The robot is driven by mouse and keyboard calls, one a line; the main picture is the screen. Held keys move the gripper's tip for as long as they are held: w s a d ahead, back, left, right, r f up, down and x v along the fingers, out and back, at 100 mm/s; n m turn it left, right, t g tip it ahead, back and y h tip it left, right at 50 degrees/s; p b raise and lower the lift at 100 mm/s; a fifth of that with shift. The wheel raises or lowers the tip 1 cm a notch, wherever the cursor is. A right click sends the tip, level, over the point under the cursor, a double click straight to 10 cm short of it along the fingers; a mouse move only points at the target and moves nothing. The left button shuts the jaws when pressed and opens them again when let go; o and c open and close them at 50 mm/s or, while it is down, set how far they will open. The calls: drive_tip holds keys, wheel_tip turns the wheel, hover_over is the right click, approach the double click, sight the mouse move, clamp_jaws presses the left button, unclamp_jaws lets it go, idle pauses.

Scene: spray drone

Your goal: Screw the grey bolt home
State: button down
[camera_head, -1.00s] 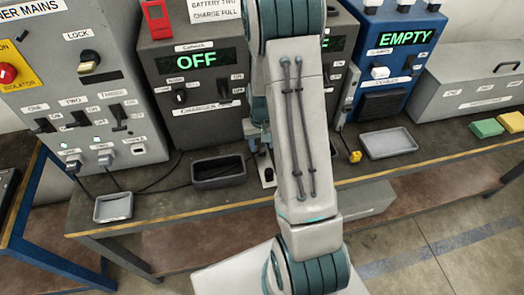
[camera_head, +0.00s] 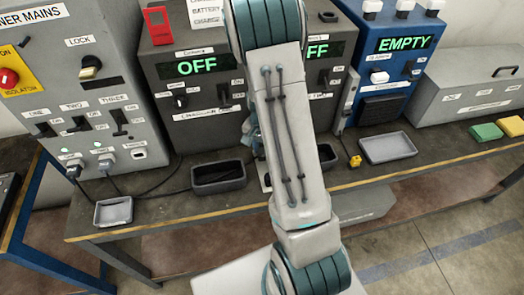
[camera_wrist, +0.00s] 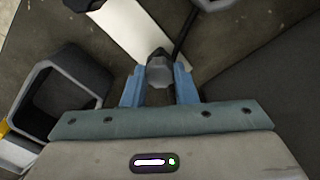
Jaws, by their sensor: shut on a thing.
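In the head view my arm covers the gripper and the bolt.
A dark open tray (camera_head: 219,186) stands left of my arm; a tray also shows in the wrist view (camera_wrist: 97,75). A pale tray (camera_head: 114,222) is further left, another grey tray (camera_head: 388,159) right. Charger boxes (camera_head: 196,98) and a blue box (camera_head: 392,74) stand behind.

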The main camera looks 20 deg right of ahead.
drive_tip(key=m+p, duration=0.1)
drive_tip(key=m, duration=0.3)
drive_tip(key=shift+r+m, duration=0.15)
drive_tip(key=shift+m, duration=0.25)
drive_tip(key=shift+f+m+p, duration=0.2)
drive_tip(key=shift+m+p, duration=0.35)
drive_tip(key=shift+m, duration=0.85)
